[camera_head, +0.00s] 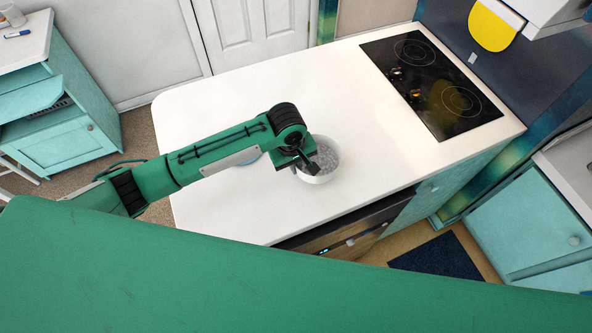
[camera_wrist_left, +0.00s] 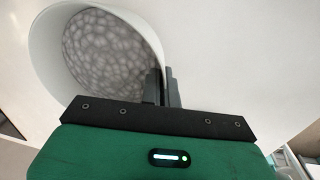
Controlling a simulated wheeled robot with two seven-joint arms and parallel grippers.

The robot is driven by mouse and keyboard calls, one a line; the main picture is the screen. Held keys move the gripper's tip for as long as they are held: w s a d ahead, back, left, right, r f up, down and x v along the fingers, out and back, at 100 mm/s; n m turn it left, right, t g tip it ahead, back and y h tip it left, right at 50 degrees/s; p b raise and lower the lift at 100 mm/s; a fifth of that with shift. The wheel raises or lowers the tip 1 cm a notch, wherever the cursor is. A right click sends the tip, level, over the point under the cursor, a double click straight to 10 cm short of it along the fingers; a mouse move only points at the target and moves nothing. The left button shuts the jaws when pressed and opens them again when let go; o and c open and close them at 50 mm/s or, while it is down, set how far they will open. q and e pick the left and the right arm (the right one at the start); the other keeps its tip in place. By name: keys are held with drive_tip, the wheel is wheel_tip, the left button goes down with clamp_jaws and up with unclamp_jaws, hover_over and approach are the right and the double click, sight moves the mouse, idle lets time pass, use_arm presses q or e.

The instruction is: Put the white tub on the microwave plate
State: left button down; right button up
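The white tub (camera_head: 326,171) is a round open vessel with a grey, pebble-patterned inside, at the middle of the white counter. It also shows at the upper left of the left wrist view (camera_wrist_left: 48,52). My left gripper (camera_head: 306,165) is at the tub's near left rim. In the left wrist view its fingers (camera_wrist_left: 163,88) are close together with the tub's wall between them. Whether the tub rests on the counter or is slightly lifted is unclear. My right gripper is not in view. I cannot make out the microwave plate.
The white counter (camera_head: 225,213) has wide free room around the tub. A black cooktop (camera_head: 430,82) is at the far right. A dark-fronted appliance (camera_head: 345,242) is set under the counter's front edge.

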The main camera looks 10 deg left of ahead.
sight(297, 180)
use_arm(q)
drive_tip(key=shift+f+p, duration=0.5)
drive_tip(key=shift+f, duration=1.75)
drive_tip(key=shift+f, duration=0.15)
drive_tip(key=c, duration=1.7)
unclamp_jaws()
